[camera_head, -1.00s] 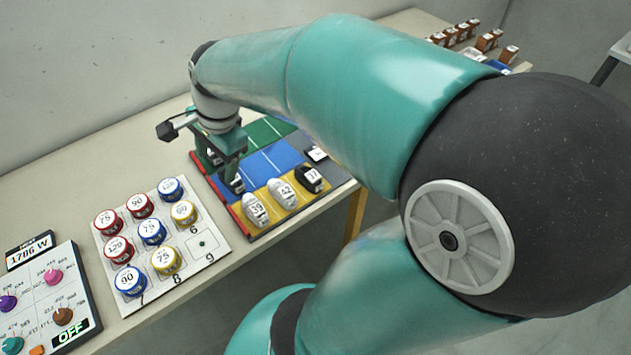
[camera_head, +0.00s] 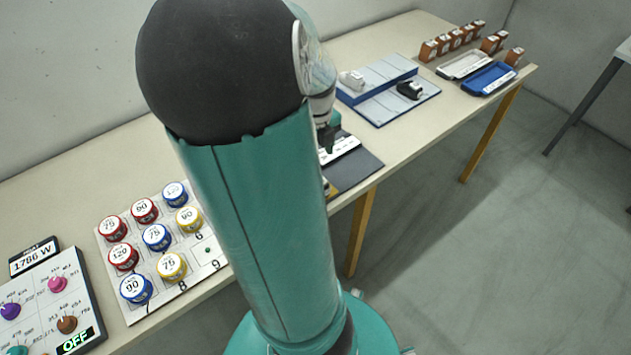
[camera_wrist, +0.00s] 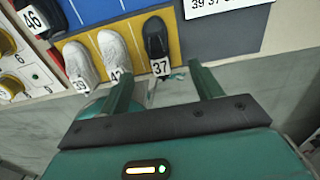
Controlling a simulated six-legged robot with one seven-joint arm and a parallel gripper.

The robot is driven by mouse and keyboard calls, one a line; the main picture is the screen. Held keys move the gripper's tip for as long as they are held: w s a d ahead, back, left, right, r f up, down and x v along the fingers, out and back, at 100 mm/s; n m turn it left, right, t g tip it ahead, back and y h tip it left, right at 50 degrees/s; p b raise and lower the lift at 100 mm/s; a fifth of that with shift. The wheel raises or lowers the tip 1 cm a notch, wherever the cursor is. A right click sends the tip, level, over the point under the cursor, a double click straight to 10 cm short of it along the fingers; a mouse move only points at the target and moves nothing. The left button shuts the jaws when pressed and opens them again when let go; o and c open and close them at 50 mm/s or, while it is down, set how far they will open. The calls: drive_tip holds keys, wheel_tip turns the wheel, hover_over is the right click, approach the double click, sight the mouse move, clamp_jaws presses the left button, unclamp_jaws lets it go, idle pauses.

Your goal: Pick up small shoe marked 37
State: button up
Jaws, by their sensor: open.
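The small black shoe marked 37 (camera_wrist: 154,36) stands on the yellow strip (camera_wrist: 128,34) in the wrist view, with its white number tag towards my gripper. My gripper (camera_wrist: 157,76) is open and empty. Its fingertips are apart, below the shoe in the picture and on either side of its tag, and nothing is between them. White shoes marked 39 (camera_wrist: 79,62) and 42 (camera_wrist: 113,52) stand to the left of shoe 37. In the head view my arm hides these shoes and most of the gripper.
A black shoe marked 46 (camera_wrist: 42,14) is at the upper left. A white number card (camera_wrist: 222,4) lies on the board's grey part (camera_head: 358,172). The board of round tins (camera_head: 120,285) stands left. A blue-grey rack (camera_head: 385,105) and trays (camera_head: 488,78) stand further right.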

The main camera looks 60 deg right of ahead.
wheel_tip(320, 180, down, 8)
drive_tip(key=shift+w+a+f, duration=0.1)
drive_tip(key=shift+a+f, duration=0.05)
drive_tip(key=shift+f, duration=0.05)
drive_tip(key=c, duration=1.1)
